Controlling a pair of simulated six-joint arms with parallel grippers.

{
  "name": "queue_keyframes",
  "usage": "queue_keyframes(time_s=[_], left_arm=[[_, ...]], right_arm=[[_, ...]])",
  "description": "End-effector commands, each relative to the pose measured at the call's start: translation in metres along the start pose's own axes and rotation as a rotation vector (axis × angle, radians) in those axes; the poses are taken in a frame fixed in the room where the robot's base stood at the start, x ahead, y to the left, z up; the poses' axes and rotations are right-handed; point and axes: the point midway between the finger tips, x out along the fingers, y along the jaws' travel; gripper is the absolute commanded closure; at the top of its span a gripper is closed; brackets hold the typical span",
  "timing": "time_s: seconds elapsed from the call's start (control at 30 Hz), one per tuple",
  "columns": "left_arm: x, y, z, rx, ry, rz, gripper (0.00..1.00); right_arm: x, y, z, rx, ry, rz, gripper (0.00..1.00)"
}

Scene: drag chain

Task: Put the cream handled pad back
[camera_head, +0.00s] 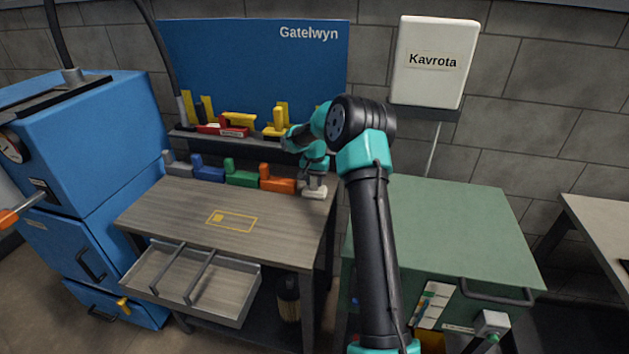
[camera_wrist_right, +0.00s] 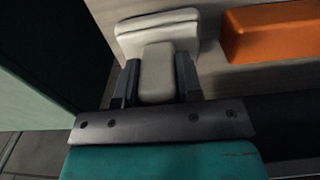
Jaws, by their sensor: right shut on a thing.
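The cream handled pad (camera_head: 315,193) is at the back right corner of the wooden workbench, at the right end of a row of coloured handled pads. My right gripper (camera_head: 316,177) is above it, shut on its upright handle. In the right wrist view the pad's cream base (camera_wrist_right: 158,32) shows beyond the fingers, and its handle (camera_wrist_right: 157,72) sits between the two dark jaws (camera_wrist_right: 157,85). I cannot tell whether the pad rests on the bench or is slightly raised. My left gripper is not in view.
An orange pad (camera_head: 277,181) is just left of the cream one, then green (camera_head: 243,178), blue (camera_head: 208,173) and grey (camera_head: 177,168) pads. A yellow outline (camera_head: 238,222) marks the clear benchtop (camera_head: 170,215). An open drawer (camera_head: 215,312) juts out in front. A green cabinet (camera_head: 450,225) stands right.

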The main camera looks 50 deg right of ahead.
Motion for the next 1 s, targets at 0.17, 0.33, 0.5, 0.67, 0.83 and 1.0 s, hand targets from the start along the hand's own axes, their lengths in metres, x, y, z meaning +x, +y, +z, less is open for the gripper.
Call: queue_keyframes(time_s=[0.17,0.33,0.5,0.67,0.83,1.0], left_arm=[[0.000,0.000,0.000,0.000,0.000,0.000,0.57],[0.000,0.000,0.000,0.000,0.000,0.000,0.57],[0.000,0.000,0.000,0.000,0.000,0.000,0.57],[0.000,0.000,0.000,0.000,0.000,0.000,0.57],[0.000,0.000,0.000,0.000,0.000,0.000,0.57],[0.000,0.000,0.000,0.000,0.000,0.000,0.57]], right_arm=[[0.000,0.000,0.000,0.000,0.000,0.000,0.96],[0.003,0.000,0.000,0.000,0.000,0.000,0.61],[0.003,0.000,0.000,0.000,0.000,0.000,0.44],[0.003,0.000,0.000,0.000,0.000,0.000,0.41],[0.001,0.000,0.000,0.000,0.000,0.000,0.41],[-0.010,0.000,0.000,-0.001,0.000,0.000,0.41]])
